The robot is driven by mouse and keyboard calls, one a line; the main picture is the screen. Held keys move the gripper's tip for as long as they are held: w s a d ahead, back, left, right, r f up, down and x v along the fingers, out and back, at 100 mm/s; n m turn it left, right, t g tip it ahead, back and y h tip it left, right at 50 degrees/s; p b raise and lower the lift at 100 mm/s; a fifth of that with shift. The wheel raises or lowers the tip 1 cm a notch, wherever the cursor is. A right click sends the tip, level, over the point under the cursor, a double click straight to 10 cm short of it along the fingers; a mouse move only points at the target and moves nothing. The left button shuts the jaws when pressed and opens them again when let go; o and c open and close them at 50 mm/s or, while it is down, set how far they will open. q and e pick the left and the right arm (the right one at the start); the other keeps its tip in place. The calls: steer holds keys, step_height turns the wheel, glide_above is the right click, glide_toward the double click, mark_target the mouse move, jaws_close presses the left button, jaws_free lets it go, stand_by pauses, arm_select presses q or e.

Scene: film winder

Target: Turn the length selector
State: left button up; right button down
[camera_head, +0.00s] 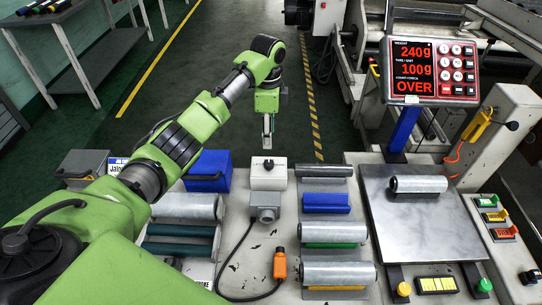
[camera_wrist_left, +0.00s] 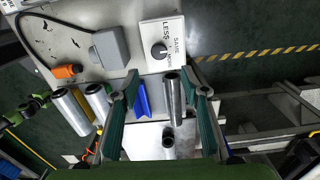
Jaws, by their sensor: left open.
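The length selector is a white box (camera_head: 268,178) with a black knob (camera_head: 268,163) on top, at the back middle of the bench in the head view. In the left wrist view the knob (camera_wrist_left: 159,51) sits on the white plate (camera_wrist_left: 176,31), with printed words including "SAME" and "LESS"; other lettering is partly unclear. My left gripper (camera_head: 267,136) points down above and behind the box in the head view, apart from it. In the wrist view its green fingers (camera_wrist_left: 161,85) are spread wide with nothing held, and the knob lies beyond the fingertips. My right gripper is not shown.
A grey connector box (camera_head: 265,203) with a cable and an orange plug (camera_head: 280,265) lies before the selector. A blue box (camera_head: 209,170) stands to its left. Several rolls lie on both sides. A scale (camera_head: 425,230) carries one roll (camera_head: 418,184); its display (camera_head: 412,68) reads OVER.

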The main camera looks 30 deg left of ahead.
arm_select(q)
glide_above(268, 163)
step_height(268, 163, down, 6)
steer(key=shift+r, duration=0.1)
step_height(268, 163, down, 4)
steer(key=shift+w+f, duration=0.1)
steer(key=shift+f, duration=0.8)
steer(key=shift+c, duration=0.3)
steer(key=c, duration=1)
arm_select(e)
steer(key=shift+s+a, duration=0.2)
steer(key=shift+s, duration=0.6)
